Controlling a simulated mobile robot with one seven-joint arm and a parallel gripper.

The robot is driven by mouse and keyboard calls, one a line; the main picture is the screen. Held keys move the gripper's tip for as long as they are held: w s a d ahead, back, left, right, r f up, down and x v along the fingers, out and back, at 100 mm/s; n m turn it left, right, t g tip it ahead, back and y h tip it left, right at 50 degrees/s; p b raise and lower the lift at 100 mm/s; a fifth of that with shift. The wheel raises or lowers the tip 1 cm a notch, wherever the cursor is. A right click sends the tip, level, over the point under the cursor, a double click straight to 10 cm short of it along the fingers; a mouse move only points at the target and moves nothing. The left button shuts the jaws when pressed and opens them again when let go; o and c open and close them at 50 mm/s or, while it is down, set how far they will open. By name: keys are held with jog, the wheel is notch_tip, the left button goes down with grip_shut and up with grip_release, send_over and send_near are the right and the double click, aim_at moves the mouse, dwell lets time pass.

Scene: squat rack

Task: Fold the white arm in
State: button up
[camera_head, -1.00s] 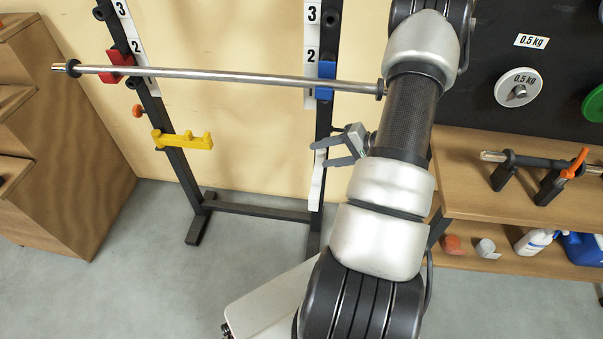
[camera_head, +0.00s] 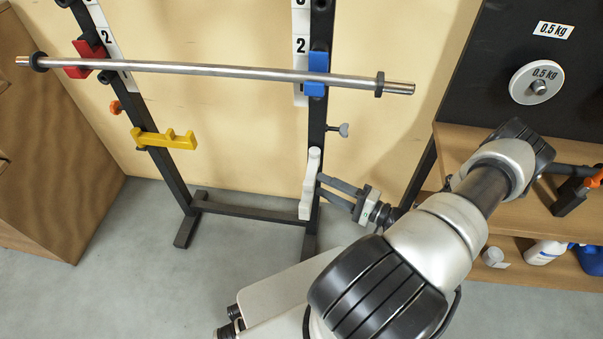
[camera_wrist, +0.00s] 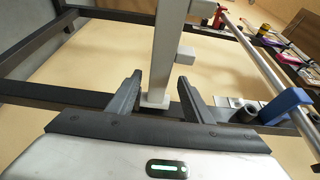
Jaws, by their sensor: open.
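The white arm (camera_head: 310,188) is on the right rack post and reaches downward in the head view, standing out from the post. In the wrist view the white arm (camera_wrist: 167,50) runs up the picture from its foot at the dark post, with a short peg on its right side. My gripper (camera_head: 320,184) is open and comes to the white arm from the right. In the wrist view the two fingers of my gripper (camera_wrist: 159,78) lie on either side of the arm's foot. I cannot tell whether they touch it.
A steel bar (camera_head: 215,71) rests across the red holder (camera_head: 88,60) and blue holder (camera_head: 317,75). A yellow arm (camera_head: 165,139) is on the left post. A grey knob (camera_head: 343,130) sticks out above my gripper. A wooden shelf (camera_head: 480,140) stands at right.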

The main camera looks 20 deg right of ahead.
jog(key=b+x, duration=0.1)
jog(key=x, duration=0.8)
jog(key=shift+w+a, duration=0.2)
jog(key=shift+c, duration=0.4)
grip_shut()
